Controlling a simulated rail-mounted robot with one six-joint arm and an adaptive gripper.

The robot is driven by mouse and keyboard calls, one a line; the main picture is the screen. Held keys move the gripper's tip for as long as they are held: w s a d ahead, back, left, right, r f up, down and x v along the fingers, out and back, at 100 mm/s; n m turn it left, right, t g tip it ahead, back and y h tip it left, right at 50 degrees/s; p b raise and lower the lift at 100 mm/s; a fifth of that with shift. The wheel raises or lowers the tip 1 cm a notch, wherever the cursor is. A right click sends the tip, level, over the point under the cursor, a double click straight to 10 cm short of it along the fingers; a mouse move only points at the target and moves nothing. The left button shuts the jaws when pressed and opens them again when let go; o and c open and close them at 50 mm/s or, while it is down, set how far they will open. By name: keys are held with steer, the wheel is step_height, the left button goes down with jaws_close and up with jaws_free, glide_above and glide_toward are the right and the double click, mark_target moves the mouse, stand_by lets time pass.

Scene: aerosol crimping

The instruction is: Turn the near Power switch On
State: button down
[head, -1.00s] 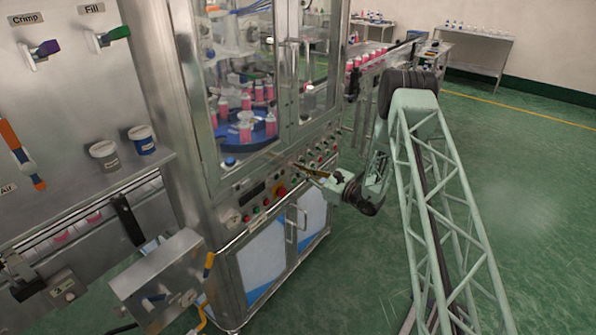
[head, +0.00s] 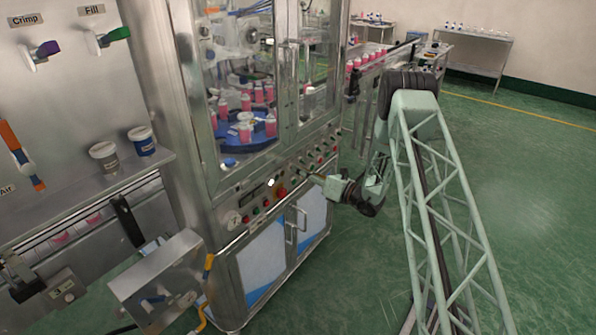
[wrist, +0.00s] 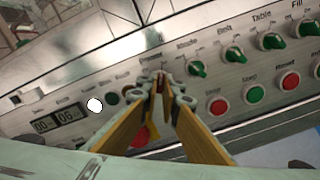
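My gripper (wrist: 160,88) is at the front control panel, its yellow fingers converging on a narrow gap at the tips. In the head view, its tip end (head: 308,177) meets the panel right of the red stop button. The near Power switch is mostly hidden behind the fingertips, which appear closed around it; its exact pointing direction cannot be read. A white lamp (wrist: 95,105) glows left of the fingertips; it also shows in the head view (head: 271,182).
A row of green selector knobs (wrist: 234,54) and red and green buttons (wrist: 252,94) lies right of the fingertips. A red stop button (wrist: 141,136) is partly behind a finger. A digital display (wrist: 58,120) is at left. Cabinet door handles (head: 290,228) stick out below.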

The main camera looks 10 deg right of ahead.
stand_by(0.3)
steer(key=c, duration=2.9)
jaws_free()
steer(key=shift+o, duration=0.2)
steer(key=v, duration=1.2)
